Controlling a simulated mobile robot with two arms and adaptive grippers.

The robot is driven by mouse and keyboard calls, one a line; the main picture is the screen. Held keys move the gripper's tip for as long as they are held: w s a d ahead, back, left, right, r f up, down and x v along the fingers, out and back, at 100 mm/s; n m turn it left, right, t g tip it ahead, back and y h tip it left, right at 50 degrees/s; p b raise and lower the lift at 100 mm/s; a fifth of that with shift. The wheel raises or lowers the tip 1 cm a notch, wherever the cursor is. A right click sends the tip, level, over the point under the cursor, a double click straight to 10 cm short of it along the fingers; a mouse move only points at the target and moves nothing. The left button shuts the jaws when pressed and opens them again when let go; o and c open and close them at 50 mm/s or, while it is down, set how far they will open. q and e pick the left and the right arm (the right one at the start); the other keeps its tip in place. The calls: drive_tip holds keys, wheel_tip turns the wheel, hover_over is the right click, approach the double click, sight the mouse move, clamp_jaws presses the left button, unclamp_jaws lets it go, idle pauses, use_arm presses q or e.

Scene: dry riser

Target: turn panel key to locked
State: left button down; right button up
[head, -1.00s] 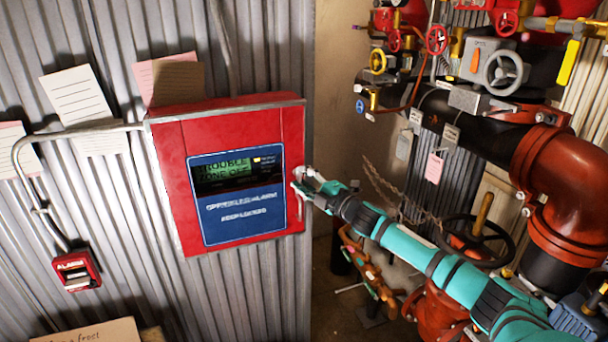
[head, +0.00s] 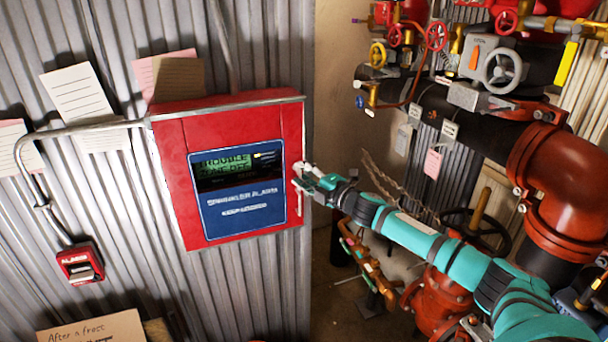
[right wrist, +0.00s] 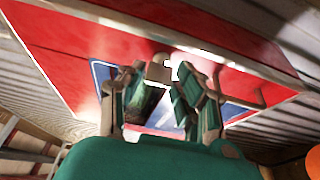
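The red alarm panel (head: 175,160) is on the corrugated wall, with a blue face plate (head: 240,212) and a lit green display reading partly "TROUBLE". My right gripper (head: 304,178) is at the panel's right edge, fingertips close to its front. In the right wrist view, the fingers (right wrist: 160,92) stand apart before the red panel front (right wrist: 120,38). A small pale block (right wrist: 158,68), perhaps the key, shows between their tips; I cannot tell whether they touch it. The key is not distinguishable in the head view, where the gripper covers that spot. My left gripper is not in view.
A pale handle (head: 300,205) is at the panel's right edge, just below the gripper. Valves and a large red pipe elbow (head: 550,165) crowd the right side. A red alarm box (head: 80,262) is on the wall at lower left.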

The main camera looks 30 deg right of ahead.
drive_tip(key=shift+o, duration=1.4)
drive_tip(key=s+d, duration=0.1)
drive_tip(key=s, duration=1.1)
drive_tip(key=shift+d, duration=0.4)
drive_tip(key=shift+w, duration=0.1)
